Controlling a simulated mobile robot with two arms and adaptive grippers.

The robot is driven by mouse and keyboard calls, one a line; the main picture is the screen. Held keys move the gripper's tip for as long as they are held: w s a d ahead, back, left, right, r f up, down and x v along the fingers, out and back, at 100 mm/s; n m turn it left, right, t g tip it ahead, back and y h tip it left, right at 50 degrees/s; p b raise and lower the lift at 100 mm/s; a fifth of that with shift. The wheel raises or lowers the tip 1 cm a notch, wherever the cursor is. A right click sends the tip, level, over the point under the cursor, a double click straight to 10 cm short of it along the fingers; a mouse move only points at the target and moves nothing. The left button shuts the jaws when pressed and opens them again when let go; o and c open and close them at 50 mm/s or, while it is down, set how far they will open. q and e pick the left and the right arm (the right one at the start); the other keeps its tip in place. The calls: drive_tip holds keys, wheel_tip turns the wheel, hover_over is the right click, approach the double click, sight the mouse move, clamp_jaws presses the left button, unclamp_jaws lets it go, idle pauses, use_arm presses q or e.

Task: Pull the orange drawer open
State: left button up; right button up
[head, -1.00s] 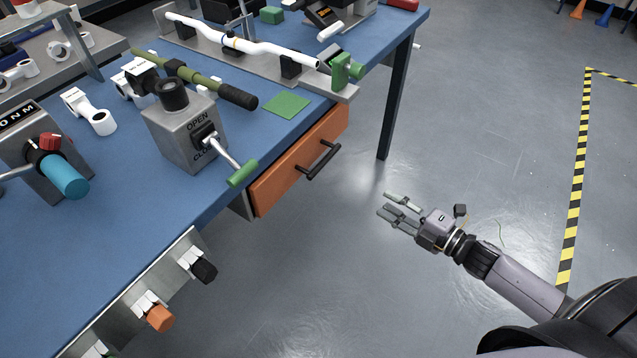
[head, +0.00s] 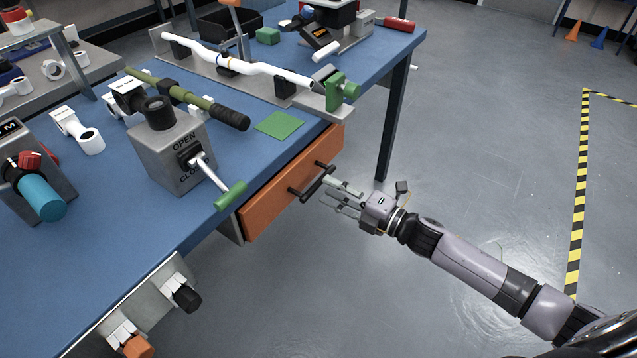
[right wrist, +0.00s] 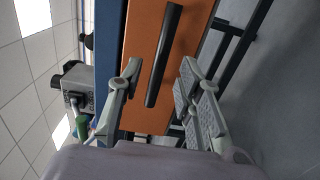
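The orange drawer (head: 268,207) sits under the blue table top, its front level with the table's edge, and it looks shut. A black bar handle (head: 318,184) stands out from its front. My right gripper (head: 336,194) is open and empty, with its fingertips close to the handle. In the right wrist view the drawer front (right wrist: 146,50) fills the middle, and the handle (right wrist: 163,55) runs between the two spread fingers of the gripper (right wrist: 160,82). I cannot tell if the fingers touch it. My left gripper is not in view.
A table leg (head: 393,120) stands right of the drawer. Open grey floor (head: 480,190) lies in front.

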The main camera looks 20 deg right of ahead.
sight(319, 181)
drive_tip(key=shift+x, duration=2.2)
clamp_jaws()
